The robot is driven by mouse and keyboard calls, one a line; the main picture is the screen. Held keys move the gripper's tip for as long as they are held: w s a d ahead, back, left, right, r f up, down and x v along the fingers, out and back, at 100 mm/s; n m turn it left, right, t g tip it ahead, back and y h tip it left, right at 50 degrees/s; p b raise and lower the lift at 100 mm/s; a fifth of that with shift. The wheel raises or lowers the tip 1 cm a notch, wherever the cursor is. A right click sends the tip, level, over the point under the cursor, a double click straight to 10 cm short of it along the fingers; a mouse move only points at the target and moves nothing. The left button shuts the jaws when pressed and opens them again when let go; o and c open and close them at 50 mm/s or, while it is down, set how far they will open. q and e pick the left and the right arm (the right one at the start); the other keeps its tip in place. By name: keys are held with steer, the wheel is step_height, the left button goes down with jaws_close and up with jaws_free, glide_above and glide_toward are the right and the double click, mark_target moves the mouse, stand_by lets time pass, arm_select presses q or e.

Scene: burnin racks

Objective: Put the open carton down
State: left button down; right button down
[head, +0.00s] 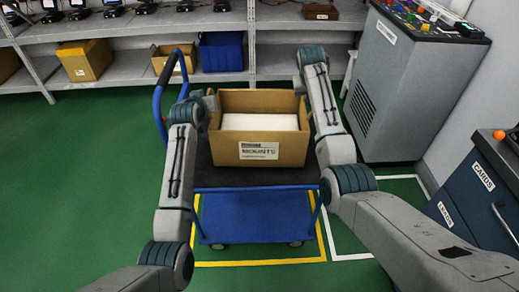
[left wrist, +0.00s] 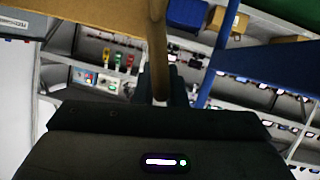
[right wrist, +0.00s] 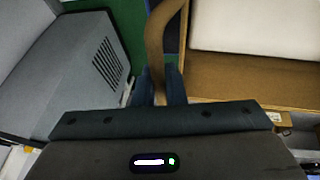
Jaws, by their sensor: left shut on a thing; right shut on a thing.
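The open carton (head: 228,152) is brown cardboard with a white label on its front and a white block (head: 259,122) inside. It is upright over the dark deck of a blue trolley (head: 255,203); I cannot tell whether its bottom touches the deck. My left gripper (head: 210,101) is shut on the carton's left wall, which shows between the fingers in the left wrist view (left wrist: 158,50). My right gripper (head: 304,92) is shut on the right wall, seen in the right wrist view (right wrist: 157,45) with the white block beside it. The fingertips are largely hidden in the head view.
The trolley's blue handle (head: 158,100) rises at the left. It stands inside a yellow floor outline (head: 262,263). Shelving behind holds a yellow box (head: 84,61), a small carton (head: 172,62) and a blue bin (head: 221,52). A grey console (head: 405,95) and a dark cabinet (head: 470,190) stand right.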

arm_select(q)
steer(key=shift+f+b, duration=0.6)
steer(key=shift+f, duration=0.05)
arm_select(e)
steer(key=shift+f, duration=0.7)
arm_select(q)
steer(key=c, duration=1.9)
jaws_free()
steer(key=shift+f, duration=0.15)
arm_select(e)
steer(key=c, duration=1.9)
jaws_free()
steer(key=shift+f, duration=0.1)
arm_select(q)
steer(key=o, duration=0.4)
steer(key=shift+c, duration=0.2)
arm_select(e)
steer(key=o, duration=0.4)
steer(key=shift+c, duration=0.2)
arm_select(q)
steer(key=shift+o, duration=0.3)
steer(key=shift+s+r, duration=0.1)
steer(key=shift+r, duration=0.1)
arm_select(e)
steer(key=shift+o, duration=0.2)
steer(key=shift+s+r, duration=0.1)
steer(key=shift+r, duration=0.1)
